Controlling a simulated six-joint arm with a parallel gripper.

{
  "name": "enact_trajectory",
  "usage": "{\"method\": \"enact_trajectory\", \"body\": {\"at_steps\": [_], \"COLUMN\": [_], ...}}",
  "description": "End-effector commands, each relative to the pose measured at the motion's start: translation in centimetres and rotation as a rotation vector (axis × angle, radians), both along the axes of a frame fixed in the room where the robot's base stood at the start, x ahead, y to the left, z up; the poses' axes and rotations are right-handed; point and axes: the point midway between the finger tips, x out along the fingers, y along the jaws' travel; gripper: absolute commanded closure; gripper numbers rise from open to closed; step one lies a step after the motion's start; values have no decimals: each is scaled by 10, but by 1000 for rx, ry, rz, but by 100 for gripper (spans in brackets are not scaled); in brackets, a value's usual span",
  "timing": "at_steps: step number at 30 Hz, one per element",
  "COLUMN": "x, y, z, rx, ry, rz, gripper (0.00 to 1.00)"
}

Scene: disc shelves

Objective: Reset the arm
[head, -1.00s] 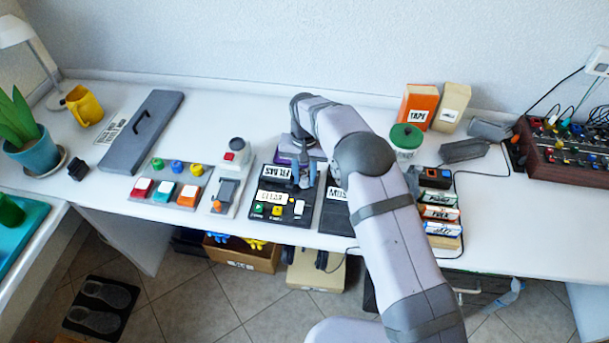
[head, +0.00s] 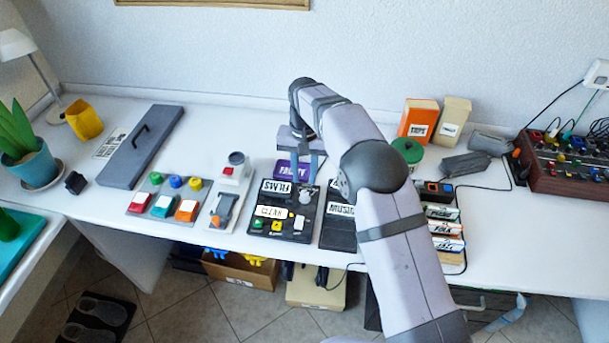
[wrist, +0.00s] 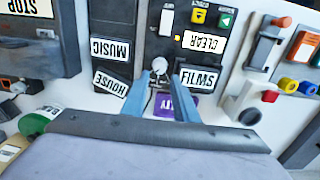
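My gripper (head: 314,170) hangs above the black disc panel, pointing down. In the wrist view its two blue-grey fingers (wrist: 160,95) are spread apart with nothing held between them. A white round knob (wrist: 160,66) and a purple label (wrist: 164,105) show between and beyond the fingers, apparently below them. My forearm crosses the right half of the desk and hides part of the MUSIC panel (head: 340,228).
Button boxes (head: 166,196) and a lever box (head: 224,211) stand left of the panel. A green-lidded jar (head: 408,150) stands close right of my forearm, with labelled cases (head: 442,228) in front. Orange and tan boxes (head: 418,120) stand behind.

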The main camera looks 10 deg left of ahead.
Motion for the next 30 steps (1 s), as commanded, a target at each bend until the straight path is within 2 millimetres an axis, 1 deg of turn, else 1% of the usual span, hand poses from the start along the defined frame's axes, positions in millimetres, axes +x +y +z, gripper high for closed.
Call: {"method": "enact_trajectory", "body": {"at_steps": [8,11,14,17,19,23,24,26,29,30], "x": [0,-1,-5,-12,-21,-45,-54,-69,-97,-109], "y": [-2,-9,-24,-47,-67,-107,-120,-137,-165,-176], "z": [1,6,15,28,38,56,60,66,74,76], "rx": [0,0,0,0,0,0,0,-1,-1,-1], "ry": [0,-1,0,-1,-1,-2,-2,-2,-3,-2], "rz": [0,-1,-3,-4,-5,-4,-5,-5,-3,-4], "gripper": [73,73,73,73,73,73,73,73,73,73]}}
